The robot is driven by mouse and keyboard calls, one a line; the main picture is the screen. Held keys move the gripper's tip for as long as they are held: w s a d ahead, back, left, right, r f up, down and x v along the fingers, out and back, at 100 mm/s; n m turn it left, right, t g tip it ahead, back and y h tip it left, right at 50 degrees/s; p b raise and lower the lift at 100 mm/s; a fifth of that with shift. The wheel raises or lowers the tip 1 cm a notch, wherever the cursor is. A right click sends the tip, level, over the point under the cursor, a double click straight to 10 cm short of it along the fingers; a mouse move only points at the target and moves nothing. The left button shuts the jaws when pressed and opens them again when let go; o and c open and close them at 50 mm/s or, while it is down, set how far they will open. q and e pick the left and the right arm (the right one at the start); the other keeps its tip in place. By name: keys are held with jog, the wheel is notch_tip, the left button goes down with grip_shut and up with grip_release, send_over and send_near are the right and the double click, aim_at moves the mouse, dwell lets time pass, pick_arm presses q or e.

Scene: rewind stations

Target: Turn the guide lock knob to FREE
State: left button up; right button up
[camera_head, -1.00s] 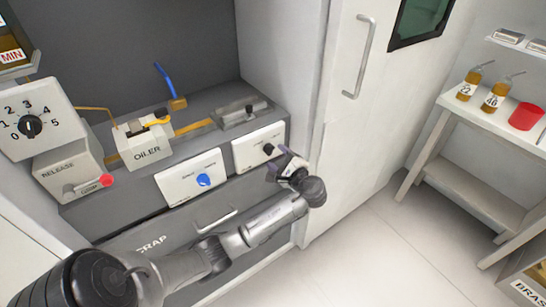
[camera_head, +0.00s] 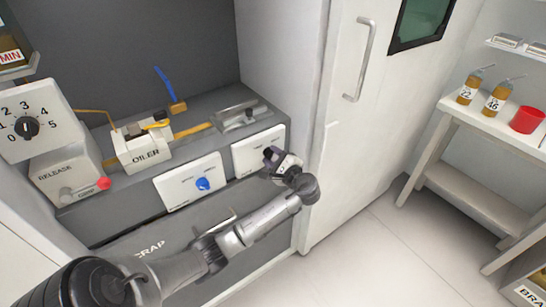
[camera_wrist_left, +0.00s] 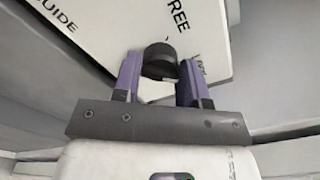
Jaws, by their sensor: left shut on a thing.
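The guide lock knob (camera_wrist_left: 160,58) is small, black and round, on a white panel (camera_wrist_left: 105,28) with the words GUIDE and FREE and a partly hidden third label at its right. My left gripper (camera_head: 270,155) is at this panel (camera_head: 245,152) in the head view and covers the knob there. In the left wrist view its purple fingers (camera_wrist_left: 156,78) stand either side of the knob, shut on it. The knob's pointer direction cannot be made out. My right gripper is in neither view.
A white panel with a blue knob (camera_head: 203,184) is just left. The oiler (camera_head: 142,150) and a red-tipped release lever (camera_head: 103,184) are farther left. A cabinet door with a long handle (camera_head: 358,60) rises at the right. The floor (camera_head: 355,240) there is clear.

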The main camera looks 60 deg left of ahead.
pick_arm(q)
jog(key=c, duration=0.3)
